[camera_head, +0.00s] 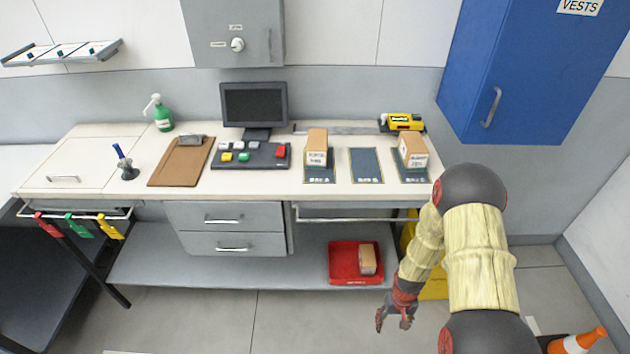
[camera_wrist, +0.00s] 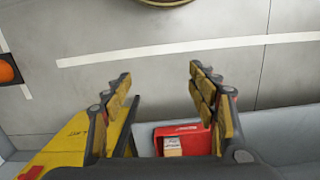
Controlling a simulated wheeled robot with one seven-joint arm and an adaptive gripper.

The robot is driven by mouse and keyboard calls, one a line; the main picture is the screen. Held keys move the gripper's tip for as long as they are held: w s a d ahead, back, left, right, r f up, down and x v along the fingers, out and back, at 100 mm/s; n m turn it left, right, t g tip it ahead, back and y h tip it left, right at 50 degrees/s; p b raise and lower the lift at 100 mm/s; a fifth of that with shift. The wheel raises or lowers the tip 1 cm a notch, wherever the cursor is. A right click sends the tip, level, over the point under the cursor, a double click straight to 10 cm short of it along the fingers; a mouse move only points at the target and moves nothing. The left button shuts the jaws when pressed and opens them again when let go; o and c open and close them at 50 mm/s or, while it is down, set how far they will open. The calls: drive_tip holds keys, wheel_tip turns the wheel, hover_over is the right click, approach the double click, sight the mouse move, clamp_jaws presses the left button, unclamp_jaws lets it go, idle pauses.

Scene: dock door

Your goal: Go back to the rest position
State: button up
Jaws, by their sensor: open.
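My gripper (camera_head: 395,318) hangs low at the right in the head view, in front of the bench and over the floor. In the wrist view my gripper (camera_wrist: 160,90) has its two fingers spread wide apart with nothing between them. Below and beyond the fingers, the wrist view shows part of the red tray (camera_wrist: 168,132) with a cardboard box (camera_wrist: 173,147) in it. My arm comes in from the lower right corner of the head view and bends down to the gripper.
The red tray (camera_head: 345,281) sits on the lower shelf (camera_head: 200,270), left of my gripper. The bench top (camera_head: 325,195) carries two boxes, a monitor (camera_head: 254,105) and a clipboard (camera_head: 181,160). A blue cabinet (camera_head: 530,65) hangs at upper right. An orange cone (camera_head: 580,342) lies lower right.

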drive_tip(key=s+a+r+t+b, duration=0.2)
drive_tip(key=s+r, duration=0.2)
drive_tip(key=r, duration=1.1)
drive_tip(key=s+a+r+t+b, duration=0.1)
drive_tip(key=s+r, duration=0.4)
drive_tip(key=r, duration=1.1)
drive_tip(key=s+a+r+t+b, duration=0.2)
drive_tip(key=s+a+r+t, duration=0.1)
drive_tip(key=r, duration=1.3)
drive_tip(key=shift+s+a+r+n+t+b, duration=0.3)
drive_tip(key=shift+s+a+n, duration=0.15)
drive_tip(key=shift+s, duration=0.45)
